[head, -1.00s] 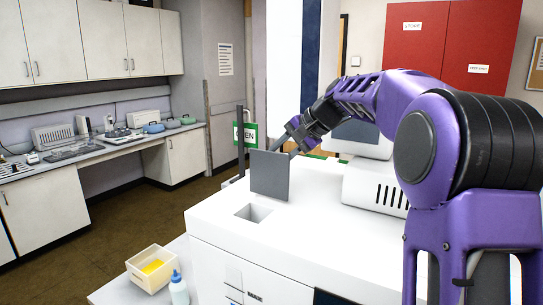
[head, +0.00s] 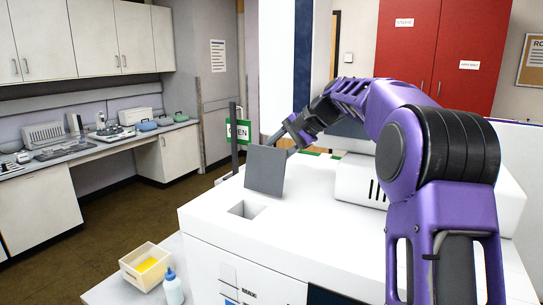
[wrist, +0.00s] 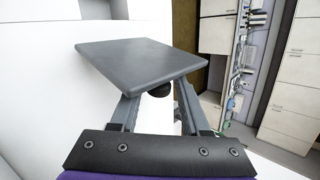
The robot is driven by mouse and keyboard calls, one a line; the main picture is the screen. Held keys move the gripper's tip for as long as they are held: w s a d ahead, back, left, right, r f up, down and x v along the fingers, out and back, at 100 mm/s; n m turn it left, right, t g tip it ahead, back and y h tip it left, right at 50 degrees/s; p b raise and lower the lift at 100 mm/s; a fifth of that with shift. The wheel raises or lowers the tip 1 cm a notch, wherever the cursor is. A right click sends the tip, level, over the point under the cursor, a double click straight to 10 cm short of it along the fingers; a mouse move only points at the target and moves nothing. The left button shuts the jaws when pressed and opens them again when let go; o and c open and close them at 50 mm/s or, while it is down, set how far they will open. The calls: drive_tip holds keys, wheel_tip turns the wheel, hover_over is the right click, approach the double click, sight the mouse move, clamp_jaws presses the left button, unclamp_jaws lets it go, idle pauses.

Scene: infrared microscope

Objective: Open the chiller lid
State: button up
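The chiller lid (head: 266,171) is a dark grey square plate. It stands raised, near upright with a slight lean, behind a square opening (head: 247,209) in the top of the white instrument (head: 212,218). My gripper (head: 280,138) is behind the lid's upper edge, its tips partly hidden by the plate. In the wrist view the lid (wrist: 145,60) is just beyond the fingers, with a round black knob (wrist: 160,89) on its near face. My gripper's fingers (wrist: 158,95) are spread apart on either side of the knob; contact cannot be made out.
A white raised housing (head: 362,182) stands on the instrument, right of the lid. A green OPEN sign (head: 238,131) is behind it on the left. A box with yellow contents (head: 146,265) and a blue-capped bottle (head: 172,287) sit at the front left. The floor at left is clear.

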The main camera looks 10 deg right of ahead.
drive_tip(key=shift+o, duration=0.8)
drive_tip(key=v, duration=1.7)
drive_tip(key=shift+d+r, duration=0.15)
drive_tip(key=shift+d, duration=0.05)
